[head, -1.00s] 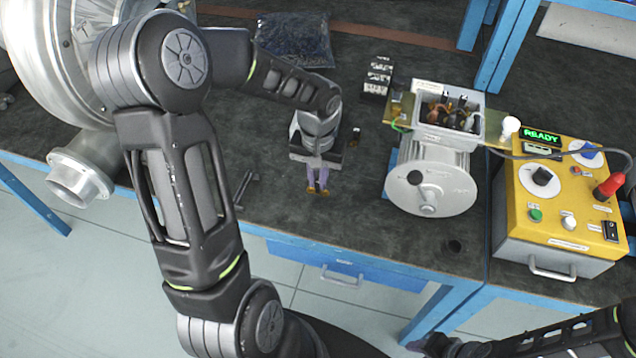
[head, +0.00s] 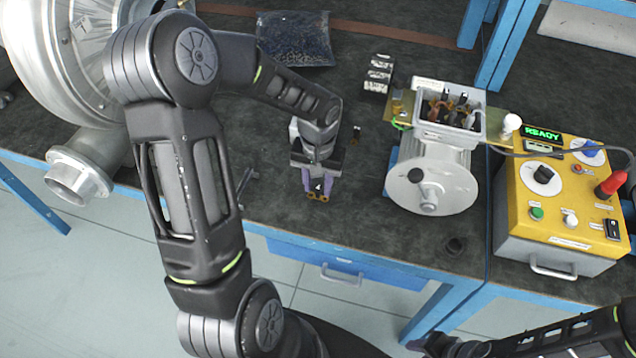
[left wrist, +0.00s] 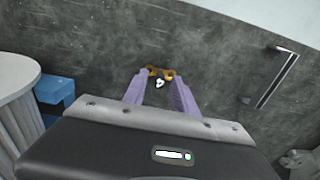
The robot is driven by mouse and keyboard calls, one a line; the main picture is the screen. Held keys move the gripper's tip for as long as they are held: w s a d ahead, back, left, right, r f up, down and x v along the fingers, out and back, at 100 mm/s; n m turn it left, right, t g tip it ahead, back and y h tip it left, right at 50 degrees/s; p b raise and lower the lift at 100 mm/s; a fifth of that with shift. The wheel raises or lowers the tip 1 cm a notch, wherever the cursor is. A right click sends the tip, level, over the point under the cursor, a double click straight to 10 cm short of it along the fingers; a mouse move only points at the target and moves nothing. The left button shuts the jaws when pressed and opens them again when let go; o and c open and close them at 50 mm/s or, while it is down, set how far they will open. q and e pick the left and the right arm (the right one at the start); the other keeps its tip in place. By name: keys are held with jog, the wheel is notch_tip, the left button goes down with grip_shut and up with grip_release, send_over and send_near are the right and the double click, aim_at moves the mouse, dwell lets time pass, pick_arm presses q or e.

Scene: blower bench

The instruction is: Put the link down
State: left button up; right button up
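My left gripper (head: 317,192) is low over the front part of the dark bench. Its two purple fingers with brass-coloured tips stand apart; they also show in the left wrist view (left wrist: 159,76). A small dark piece with a bright white spot, which looks like the link (left wrist: 159,84), lies in the gap between the fingertips. Whether it rests fully on the bench is hard to tell, and the fingers partly hide it. My right gripper (head: 430,345) shows only in part at the bottom right of the head view, and its fingers are unclear.
A motor (head: 430,185) with an open terminal box stands right of the gripper. A yellow control box (head: 555,205) reading READY is farther right. A small brass-and-dark piece (head: 357,131) lies nearby. A dark tool (head: 245,183) lies left. A blower (head: 60,50) stands far left.

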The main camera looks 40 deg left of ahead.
aim_at(318, 187)
pick_arm(q)
jog(key=shift+r+p, duration=0.45)
jog(key=shift+r, duration=0.1)
notch_tip(318, 187, up, 12)
jog(key=shift+f+b, duration=0.2)
jog(key=shift+b, duration=0.15)
dwell(0.7)
